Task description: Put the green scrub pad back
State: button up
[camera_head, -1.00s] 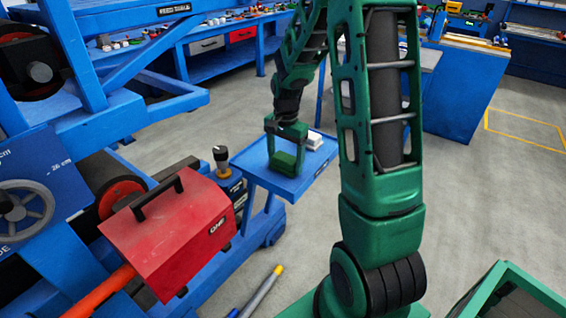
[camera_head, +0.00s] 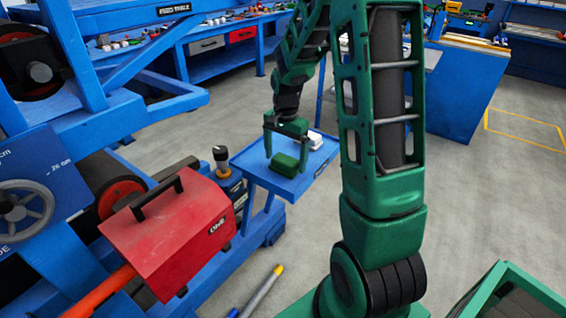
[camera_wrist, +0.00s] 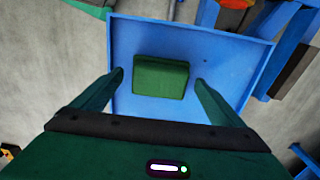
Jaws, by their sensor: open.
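The green scrub pad (camera_head: 286,164) lies on a small blue tray table (camera_head: 270,180). In the wrist view the pad (camera_wrist: 161,77) sits on the blue tray (camera_wrist: 205,50), apart from the tray's rims. My gripper (camera_head: 286,150) is just above the pad. In the wrist view its two fingers (camera_wrist: 157,80) are spread, one on each side of the pad, with a gap at each side. It is open and holds nothing.
A white block (camera_head: 315,139) lies on the tray behind the pad. A red toolbox (camera_head: 178,235) and a blue machine frame stand to the left. A black and orange knob-topped item (camera_head: 221,160) is left of the tray.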

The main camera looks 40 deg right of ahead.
aim_at(285, 159)
notch_tip(285, 159, up, 9)
jog(key=s+a+r+n, duration=0.1)
jog(key=s+n, duration=0.2)
jog(key=s, duration=1.1)
jog(key=s+a+r+n, duration=0.2)
jog(key=s+n, duration=0.2)
jog(key=s, duration=1)
jog(key=shift+s+n, duration=0.3)
jog(key=shift+s, duration=0.05)
